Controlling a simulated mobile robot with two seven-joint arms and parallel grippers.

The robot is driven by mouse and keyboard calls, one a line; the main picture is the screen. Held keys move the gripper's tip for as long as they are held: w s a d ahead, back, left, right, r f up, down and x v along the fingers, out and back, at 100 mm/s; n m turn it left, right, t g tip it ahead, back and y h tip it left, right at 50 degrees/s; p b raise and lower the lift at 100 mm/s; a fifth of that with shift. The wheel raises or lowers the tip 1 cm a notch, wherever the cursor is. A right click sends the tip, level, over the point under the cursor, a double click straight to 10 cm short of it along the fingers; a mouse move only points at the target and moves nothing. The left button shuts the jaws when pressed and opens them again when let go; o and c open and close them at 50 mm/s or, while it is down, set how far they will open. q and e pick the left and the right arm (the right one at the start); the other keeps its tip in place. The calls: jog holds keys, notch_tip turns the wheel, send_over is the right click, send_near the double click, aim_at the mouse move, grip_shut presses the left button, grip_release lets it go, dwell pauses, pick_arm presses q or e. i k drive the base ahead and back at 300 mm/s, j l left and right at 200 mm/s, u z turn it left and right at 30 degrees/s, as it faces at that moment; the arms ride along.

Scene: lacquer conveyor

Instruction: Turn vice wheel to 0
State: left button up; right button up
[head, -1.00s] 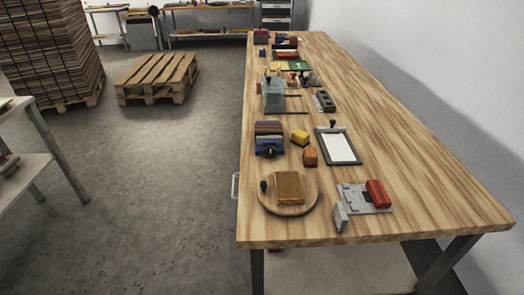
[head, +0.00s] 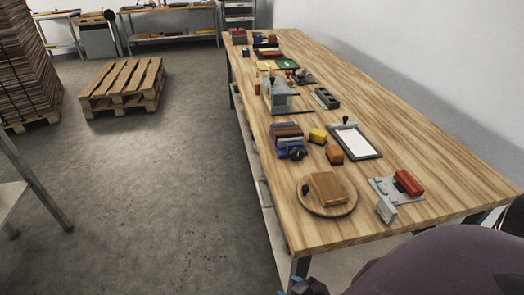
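The vice (head: 288,136) is a blue block with brown jaws on the long wooden table, near its left edge. Its dark round wheel (head: 297,154) sits on the side toward me. The wheel is too small to read any mark or number on it. A large dark rounded part of my own body fills the lower right corner.
Around the vice on the table (head: 400,160) are yellow (head: 318,136) and orange blocks (head: 334,154), a clipboard (head: 354,141), a round board with a brown block (head: 327,188), and a grey fixture with a red block (head: 407,183). The floor left of the table is clear up to a pallet (head: 123,86).

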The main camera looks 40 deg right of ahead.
aim_at(296, 154)
jog(key=i+j+u, duration=0.1)
jog(key=i+j, duration=0.2)
jog(key=i, duration=0.15)
jog(key=i+j+u, duration=0.15)
jog(key=i, duration=0.35)
jog(key=i+z, duration=0.35)
jog(key=i+j+z, duration=0.15)
jog(key=z, duration=0.2)
jog(key=i+j+z, duration=0.2)
jog(key=z, duration=0.15)
jog(key=i+z, duration=0.2)
jog(key=z, duration=0.25)
jog(key=i+j+z, duration=0.15)
jog(key=z, duration=0.3)
jog(key=i+j+z, duration=0.15)
jog(key=z, duration=0.35)
jog(key=i+j+z, duration=0.15)
jog(key=z, duration=0.3)
jog(key=j+z, duration=0.45)
jog(key=i+l, duration=0.05)
